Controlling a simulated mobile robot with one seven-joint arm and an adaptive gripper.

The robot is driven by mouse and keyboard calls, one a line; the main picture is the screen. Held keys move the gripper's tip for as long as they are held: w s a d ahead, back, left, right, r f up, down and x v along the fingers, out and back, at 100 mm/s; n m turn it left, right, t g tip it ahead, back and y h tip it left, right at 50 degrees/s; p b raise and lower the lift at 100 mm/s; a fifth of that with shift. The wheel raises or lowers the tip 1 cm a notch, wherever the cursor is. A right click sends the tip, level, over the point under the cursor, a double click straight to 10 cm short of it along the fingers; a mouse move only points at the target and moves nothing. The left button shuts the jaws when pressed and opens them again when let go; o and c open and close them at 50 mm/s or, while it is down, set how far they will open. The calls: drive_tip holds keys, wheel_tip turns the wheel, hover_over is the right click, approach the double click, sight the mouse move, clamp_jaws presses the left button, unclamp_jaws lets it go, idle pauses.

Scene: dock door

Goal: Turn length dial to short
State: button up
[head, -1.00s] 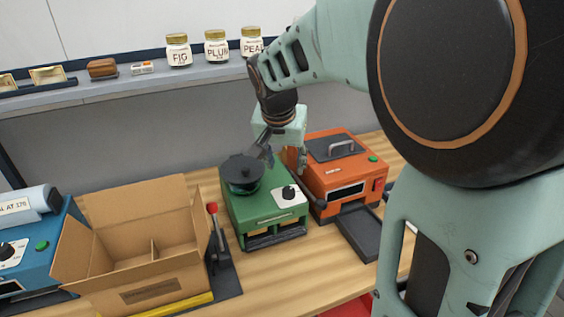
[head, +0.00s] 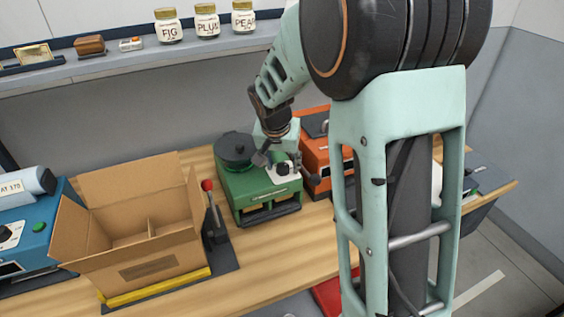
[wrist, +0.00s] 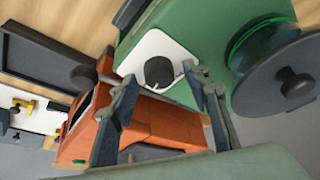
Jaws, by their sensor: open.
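The green machine (head: 258,197) stands on the wooden bench. It has a black dial (wrist: 158,71) on a white plate (wrist: 180,92) and a dark round lidded part (wrist: 275,80) on top. The dial has a pale mark near its edge; no lettering is readable. My gripper (wrist: 160,78) is open, with its two fingers on either side of the dial in the wrist view. Whether they touch it I cannot tell. In the head view my gripper (head: 277,160) hangs over the machine's right front and partly covers the plate.
An orange machine (head: 317,180) stands close on the right. A red-tipped lever (head: 207,186) and an open cardboard box (head: 140,262) are to the left, with a blue machine (head: 50,225) beyond. Jars (head: 207,22) line the shelf behind.

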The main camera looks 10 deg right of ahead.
drive_tip(key=c, duration=1.1)
drive_tip(key=shift+n, duration=0.4)
drive_tip(key=n, duration=0.1)
drive_tip(key=n+y+p, duration=0.1)
drive_tip(key=shift+d+r+n+t, duration=0.15)
drive_tip(key=shift+d+n+t, duration=0.05)
drive_tip(key=shift+n+t, duration=0.1)
drive_tip(key=n+y+p, duration=0.1)
drive_tip(key=n+y, duration=0.1)
drive_tip(key=n, duration=0.2)
drive_tip(key=shift+d+p, duration=0.1)
drive_tip(key=shift+p, duration=0.2)
drive_tip(key=n, duration=0.2)
drive_tip(key=n+g+y, duration=0.1)
drive_tip(key=n, duration=0.1)
drive_tip(key=shift+w+d+n+y, duration=0.1)
drive_tip(key=shift+n+y, duration=0.2)
drive_tip(key=shift+n+g+y, duration=0.5)
drive_tip(key=shift+n, duration=1.5)
